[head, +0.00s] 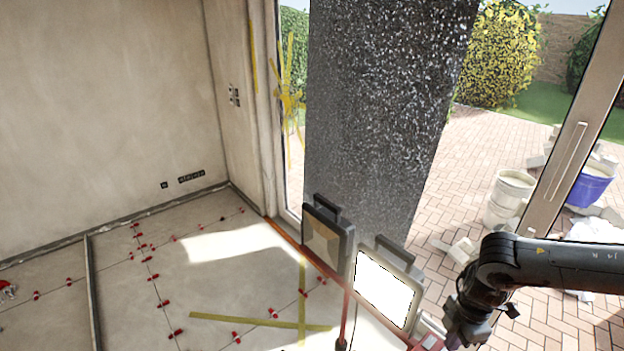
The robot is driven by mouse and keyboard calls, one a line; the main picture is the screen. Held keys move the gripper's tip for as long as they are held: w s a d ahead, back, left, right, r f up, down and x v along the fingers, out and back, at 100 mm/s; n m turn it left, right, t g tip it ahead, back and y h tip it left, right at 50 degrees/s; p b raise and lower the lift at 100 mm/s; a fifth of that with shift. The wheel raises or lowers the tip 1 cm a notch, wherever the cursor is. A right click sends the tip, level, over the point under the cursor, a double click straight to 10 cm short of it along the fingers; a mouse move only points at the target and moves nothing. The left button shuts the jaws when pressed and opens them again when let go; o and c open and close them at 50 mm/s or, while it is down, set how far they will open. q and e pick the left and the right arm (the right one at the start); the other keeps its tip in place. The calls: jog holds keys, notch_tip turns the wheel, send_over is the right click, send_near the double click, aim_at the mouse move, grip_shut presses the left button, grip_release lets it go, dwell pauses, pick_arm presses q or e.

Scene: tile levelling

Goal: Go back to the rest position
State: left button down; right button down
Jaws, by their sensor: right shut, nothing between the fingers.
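My right arm comes in from the right edge, bent downward at its wrist. My right gripper (458,332) is at the lower right, beside the lit work lamp, shut and empty; its fingertips are close to the bottom edge of the picture. My left gripper is not in view. Large pale floor tiles (235,290) lie at the lower left. Several red levelling pieces (152,277) stand along their joints.
Two work lamps, one dark (328,230) and one lit (385,288), stand close left of my right gripper. A dark speckled slab (385,110) rises behind them. Buckets (508,195) stand on outdoor paving beyond the door frame (575,130). A metal strip (93,290) lies on the left floor.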

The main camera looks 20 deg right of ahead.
jog(key=s+a+f+m+y, duration=0.2)
jog(key=s+a+f+y, duration=0.1)
jog(key=s+f, duration=0.35)
jog(key=a+f+m+t+y, duration=0.2)
jog(key=a+f+t, duration=0.15)
jog(key=a, duration=0.55)
jog(key=a+f+m+t+y, duration=0.2)
jog(key=a+f, duration=0.2)
jog(key=a, duration=0.5)
jog(key=w+a+r+m+t+h, duration=0.3)
jog(key=a+r+m+t+h, duration=0.1)
jog(key=a+m, duration=0.25)
jog(key=s+d+g+h, duration=0.3)
jog(key=s+g, duration=0.3)
jog(key=s, duration=0.1)
notch_tip(320, 180, up, 14)
jog(key=p, duration=1.5)
jog(key=shift+s+r, duration=0.25)
jog(key=shift+s, duration=0.2)
